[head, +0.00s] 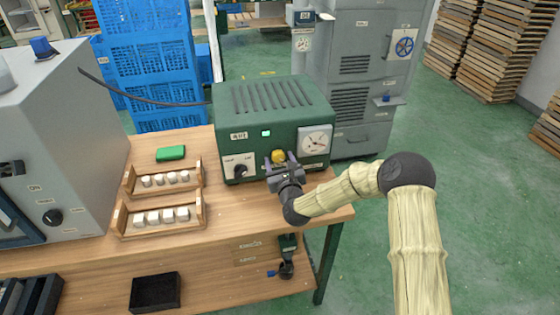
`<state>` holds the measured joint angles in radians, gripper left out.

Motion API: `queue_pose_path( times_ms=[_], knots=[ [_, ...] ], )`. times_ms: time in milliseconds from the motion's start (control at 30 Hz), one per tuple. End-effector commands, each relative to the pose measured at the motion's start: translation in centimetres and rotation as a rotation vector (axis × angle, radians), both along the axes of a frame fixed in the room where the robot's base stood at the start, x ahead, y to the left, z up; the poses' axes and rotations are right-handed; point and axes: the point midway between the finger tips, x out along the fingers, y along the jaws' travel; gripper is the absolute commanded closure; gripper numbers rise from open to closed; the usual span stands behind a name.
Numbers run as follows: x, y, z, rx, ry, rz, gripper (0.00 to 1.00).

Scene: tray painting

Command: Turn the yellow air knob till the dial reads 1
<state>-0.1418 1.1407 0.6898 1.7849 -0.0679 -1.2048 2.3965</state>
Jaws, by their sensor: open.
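The yellow air knob (278,156) is on the front of the green machine (272,100), near its lower middle. The dial (316,141) is a round white face on a pale plate to the right of the knob; its reading is too small to tell. My gripper (281,165) is open at the machine's front, with its jaws just in front of and below the yellow knob. The jaws hide part of the knob, so I cannot tell whether they touch it. A black knob (240,171) on a white plate is to the left of the yellow one.
The machine stands on a wooden bench (230,225). Two wooden racks (127,181) (120,217) with pale pieces and a green block (171,153) lie left of it. A grey cabinet (55,135) is at far left. Blue crates (150,50) and a grey unit (365,65) stand behind.

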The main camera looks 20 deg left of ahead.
Motion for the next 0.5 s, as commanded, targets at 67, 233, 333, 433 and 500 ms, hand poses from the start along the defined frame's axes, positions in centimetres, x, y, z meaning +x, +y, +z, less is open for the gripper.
queue_pose_path(
  times_ms=[67, 233, 333, 433, 500],
  knots=[
    [0.07, 0.04, -0.03, -0.001, 0.001, 0.0, 0.41],
    [0.06, 0.02, -0.04, -0.001, 0.001, 0.0, 0.41],
    [0.05, 0.01, -0.04, -0.001, 0.001, 0.0, 0.59],
    [0.06, 0.0, -0.04, -0.001, 0.001, 0.0, 0.79],
    [0.06, 0.0, -0.04, -0.001, 0.001, 0.0, 0.86]
  ],
)
